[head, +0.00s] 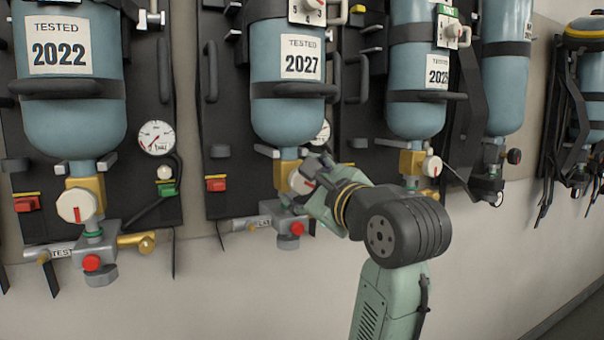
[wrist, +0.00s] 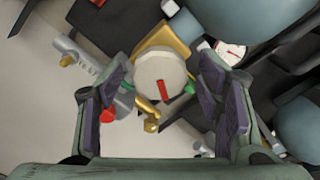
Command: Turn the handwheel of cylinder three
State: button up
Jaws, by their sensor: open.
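The handwheel (head: 299,181) at the foot of the cylinder marked 2027 (head: 287,105) is white with a red mark, on a brass valve block. It is partly covered by my gripper (head: 312,178) in the head view. In the wrist view the handwheel (wrist: 160,76) lies between the two fingers of my gripper (wrist: 165,82). The fingers are open, one on each side of the wheel, with visible gaps. Whether they reach around its rim in depth I cannot tell. The cylinder's own number is not clearly readable.
A similar handwheel (head: 76,206) is under the 2022 cylinder (head: 72,110) at left, another (head: 432,166) at right. Hoses, a gauge (head: 156,137) and a red button (head: 297,229) below the wheel stand close by. The pale lower wall (head: 230,300) is clear.

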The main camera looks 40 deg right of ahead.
jog(key=shift+w+d, duration=0.15)
jog(key=shift+w, duration=0.55)
jog(key=shift+c, duration=0.5)
jog(key=c, duration=1.1)
